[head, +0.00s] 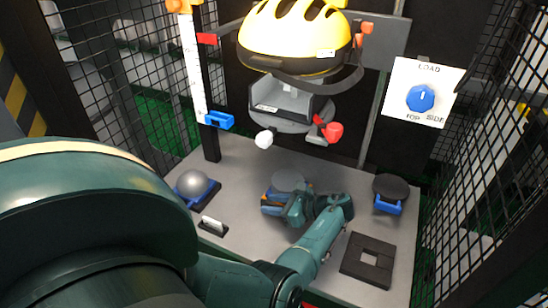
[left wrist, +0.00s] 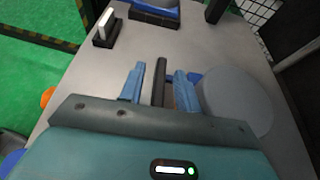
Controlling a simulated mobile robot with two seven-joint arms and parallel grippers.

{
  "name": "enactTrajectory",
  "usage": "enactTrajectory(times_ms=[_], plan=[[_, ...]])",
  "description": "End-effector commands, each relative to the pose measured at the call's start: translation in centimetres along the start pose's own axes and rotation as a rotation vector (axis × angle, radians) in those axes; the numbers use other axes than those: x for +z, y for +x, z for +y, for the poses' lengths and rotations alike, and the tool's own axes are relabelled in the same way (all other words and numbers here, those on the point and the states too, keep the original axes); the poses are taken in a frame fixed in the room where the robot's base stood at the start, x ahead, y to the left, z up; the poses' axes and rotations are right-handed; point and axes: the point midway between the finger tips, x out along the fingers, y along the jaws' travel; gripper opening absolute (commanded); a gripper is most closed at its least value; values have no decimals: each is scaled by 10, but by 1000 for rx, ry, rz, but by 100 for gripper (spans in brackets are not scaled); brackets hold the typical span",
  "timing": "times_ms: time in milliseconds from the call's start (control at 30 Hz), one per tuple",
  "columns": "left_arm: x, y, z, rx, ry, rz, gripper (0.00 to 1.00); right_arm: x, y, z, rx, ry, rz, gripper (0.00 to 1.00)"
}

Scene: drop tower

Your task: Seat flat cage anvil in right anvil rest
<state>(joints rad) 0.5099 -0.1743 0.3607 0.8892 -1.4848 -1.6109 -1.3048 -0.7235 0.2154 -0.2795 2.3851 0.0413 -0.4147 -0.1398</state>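The flat cage anvil appears to be the grey disc (head: 288,180) near the middle of the bench; it also shows in the left wrist view (left wrist: 236,100). My left gripper (head: 268,203) is low beside its near side, fingers pointing left. In the left wrist view its blue fingers (left wrist: 158,84) stand apart on either side of a dark bar (left wrist: 160,80), with gaps visible. Whether the bar belongs to the anvil is unclear. A black square block with a square hole (head: 351,267), apparently the right anvil rest, lies empty at the front right. My right gripper is out of view.
A black disc with a blue handle (head: 390,187) stands at right. A grey dome (head: 192,184) sits in a rest at left, near a small white-topped block (head: 213,225). A yellow helmet (head: 295,45) hangs above the bench. Mesh walls flank both sides.

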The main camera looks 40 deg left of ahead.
Motion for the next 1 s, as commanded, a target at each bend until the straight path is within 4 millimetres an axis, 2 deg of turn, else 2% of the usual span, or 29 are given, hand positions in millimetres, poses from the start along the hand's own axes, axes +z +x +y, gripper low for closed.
enactTrajectory(times_ms=[200, 233, 433, 700, 833, 1000], plan=[[-9, 4, 0, 1, -1, 1, 33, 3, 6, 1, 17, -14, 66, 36], [-3, -6, -1, -3, 0, 2, 33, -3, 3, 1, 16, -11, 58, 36], [4, -53, -3, -4, 1, 2, 33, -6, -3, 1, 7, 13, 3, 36], [1, -109, -2, -3, 0, 1, 33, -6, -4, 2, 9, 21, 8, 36], [0, -123, -2, -1, 0, 1, 33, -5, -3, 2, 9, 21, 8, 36], [1, -131, -2, 0, -1, 1, 33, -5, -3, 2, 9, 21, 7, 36]])
